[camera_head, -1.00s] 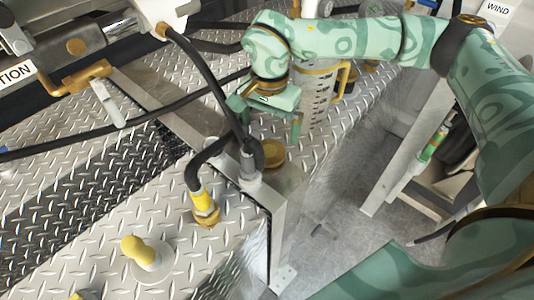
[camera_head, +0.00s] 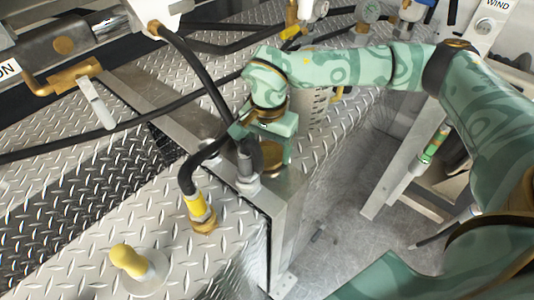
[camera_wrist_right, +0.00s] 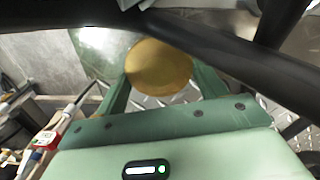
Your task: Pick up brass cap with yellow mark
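A round brass cap (camera_head: 277,153) stands near the metal plate's edge, just right of a black hose fitting. It also shows as a brass disc in the right wrist view (camera_wrist_right: 158,67). I cannot make out a yellow mark on it. My right gripper (camera_head: 264,138) is open just above the cap, pointing down. In the right wrist view, its fingers (camera_wrist_right: 161,82) lie either side of the cap's near part; I cannot tell whether they touch it. A yellow-banded hose end with a brass base (camera_head: 205,222) stands lower left. My left gripper is not in view.
A black hose (camera_head: 212,90) and its fitting (camera_head: 246,160) stand close beside the right gripper, and a dark hose crosses the wrist view (camera_wrist_right: 235,55). A yellow knob (camera_head: 130,260) is at lower left. Gauges and a valve stand behind. Open floor lies right of the plate.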

